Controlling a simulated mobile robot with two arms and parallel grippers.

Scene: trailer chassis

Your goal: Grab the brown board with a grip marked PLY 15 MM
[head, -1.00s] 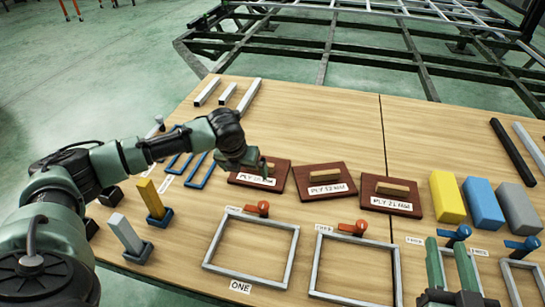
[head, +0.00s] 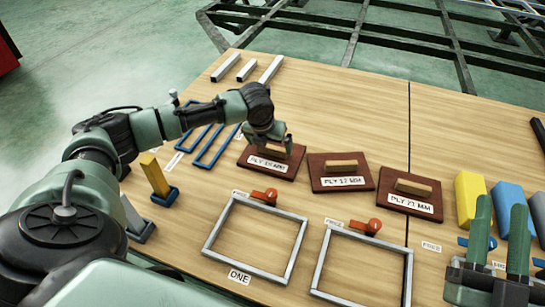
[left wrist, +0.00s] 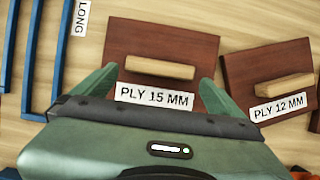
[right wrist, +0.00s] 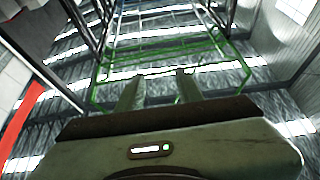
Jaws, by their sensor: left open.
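The brown board marked PLY 15 MM (head: 283,169) lies on the table below my left gripper. In the left wrist view the board (left wrist: 183,41) shows its label and its light wooden grip (left wrist: 160,67) clearly. My left gripper (head: 270,143) is open above it, with its fingertips (left wrist: 155,80) on either side of the grip's ends; whether they touch the board cannot be told. The grip is partly hidden by the gripper in the head view. My right gripper (head: 500,235) is open and empty at the right, pointing up.
Brown boards marked PLY 12 MM (head: 325,172) and PLY 21 MM (head: 425,192) lie to the right. Grey frames (head: 208,238) with red handles (head: 264,195) are in front. Blue frames (head: 212,148) lie to the left. Yellow (head: 468,197) and blue (head: 508,200) blocks stand right.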

